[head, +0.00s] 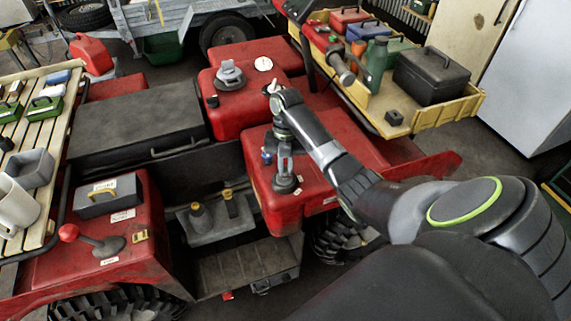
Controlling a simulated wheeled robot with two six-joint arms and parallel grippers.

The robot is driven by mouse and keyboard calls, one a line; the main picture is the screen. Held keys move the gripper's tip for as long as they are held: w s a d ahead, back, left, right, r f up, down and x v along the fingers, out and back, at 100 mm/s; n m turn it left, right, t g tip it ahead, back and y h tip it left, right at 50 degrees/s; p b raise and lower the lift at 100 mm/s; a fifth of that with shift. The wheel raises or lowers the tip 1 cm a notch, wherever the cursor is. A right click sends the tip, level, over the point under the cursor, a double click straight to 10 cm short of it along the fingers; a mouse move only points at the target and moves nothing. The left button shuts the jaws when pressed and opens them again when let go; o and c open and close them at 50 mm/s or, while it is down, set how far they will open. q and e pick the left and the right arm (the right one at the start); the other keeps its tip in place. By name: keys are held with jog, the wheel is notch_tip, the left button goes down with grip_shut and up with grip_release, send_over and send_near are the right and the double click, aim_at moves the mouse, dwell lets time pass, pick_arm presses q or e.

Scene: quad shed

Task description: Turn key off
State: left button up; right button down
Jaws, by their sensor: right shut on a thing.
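The red quad (235,115) fills the middle of the head view. My right arm reaches in from the right, and my right gripper (286,180) points down at the quad's red front panel (320,160). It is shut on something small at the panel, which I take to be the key. The key itself is hidden by the gripper, so I cannot tell which way it is turned. A small blue item (267,157) sits on the panel just left of the gripper. My left gripper is not in view.
A red-knobbed lever (69,233) and a grey box (108,195) are on the left fender. A slatted rack (60,105) with boxes and a mug (18,205) is at left. A yellow tray (425,115) holds a black toolbox (433,75). A trailer (185,15) stands behind.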

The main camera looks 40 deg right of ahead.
jog(key=shift+d, duration=0.1)
jog(key=shift+r+n+g+h+p, duration=0.1)
jog(key=shift+n+g+h+p, duration=0.2)
jog(key=shift+n+p, duration=0.6)
jog(key=shift+n+h, duration=0.3)
jog(key=shift+n, duration=1.2)
jog(key=c, duration=1.5)
grip_release()
jog(key=shift+s+d, duration=0.1)
jog(key=shift+s, duration=0.05)
